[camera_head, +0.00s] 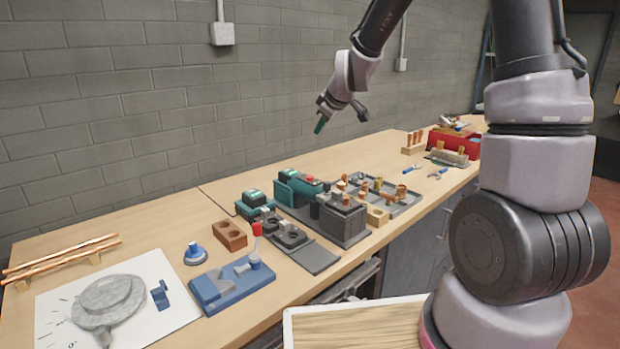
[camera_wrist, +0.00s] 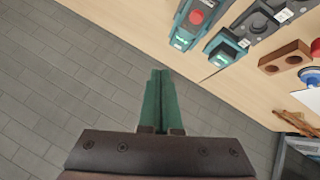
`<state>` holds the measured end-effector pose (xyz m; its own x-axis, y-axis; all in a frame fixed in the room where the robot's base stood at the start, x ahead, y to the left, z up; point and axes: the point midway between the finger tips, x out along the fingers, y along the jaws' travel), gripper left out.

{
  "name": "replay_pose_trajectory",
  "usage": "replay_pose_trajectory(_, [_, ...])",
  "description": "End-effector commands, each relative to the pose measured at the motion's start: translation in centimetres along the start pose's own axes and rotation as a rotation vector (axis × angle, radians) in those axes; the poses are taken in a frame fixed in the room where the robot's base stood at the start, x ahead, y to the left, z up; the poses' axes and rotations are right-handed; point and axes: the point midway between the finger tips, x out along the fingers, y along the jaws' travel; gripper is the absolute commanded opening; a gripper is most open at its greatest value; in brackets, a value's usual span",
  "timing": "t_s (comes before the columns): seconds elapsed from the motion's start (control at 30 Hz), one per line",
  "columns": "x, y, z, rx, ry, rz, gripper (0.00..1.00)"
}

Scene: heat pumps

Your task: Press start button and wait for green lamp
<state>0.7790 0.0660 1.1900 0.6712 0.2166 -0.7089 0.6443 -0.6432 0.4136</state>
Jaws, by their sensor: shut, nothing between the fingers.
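My gripper (camera_head: 319,124) is shut and empty. Its green fingers (camera_wrist: 160,95) lie together in the wrist view. It hangs in the air near the back wall, above and behind the machines, touching nothing. A teal and dark grey machine (camera_head: 298,190) stands mid-bench with a red round button on top; the button also shows in the wrist view (camera_wrist: 196,17). Beside it, to the left, is a smaller teal unit (camera_head: 252,199) with a lit green display, seen in the wrist view too (camera_wrist: 219,60). I cannot tell which part is the start button or the lamp.
A grey tray (camera_head: 406,200) with copper and brass fittings lies right of the machine. A brown block with holes (camera_head: 230,235), a blue fixture (camera_head: 218,290) with a red-tipped lever and copper pipes (camera_head: 60,258) are to the left. A red bin (camera_head: 466,147) stands far right. The brick wall (camera_head: 120,110) runs behind.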

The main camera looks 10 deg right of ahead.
Motion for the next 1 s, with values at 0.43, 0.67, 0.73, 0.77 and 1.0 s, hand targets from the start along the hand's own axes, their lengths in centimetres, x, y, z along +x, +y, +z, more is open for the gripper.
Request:
replay_pose_trajectory(0.43, [5.3,-1.2,-0.1,-0.158,0.011,0.015,0.0])
replay_pose_trajectory(0.67, [5.3,-1.2,-0.1,-0.156,0.01,0.014,0.0])
replay_pose_trajectory(0.73, [5.4,-1.2,0.1,-0.156,0.01,0.014,0.0])
replay_pose_trajectory(0.77, [5.5,-1.3,0.2,-0.156,0.01,0.014,0.0])
replay_pose_trajectory(1.0, [7.5,-2.5,1.9,-0.153,0.007,0.01,0.0])
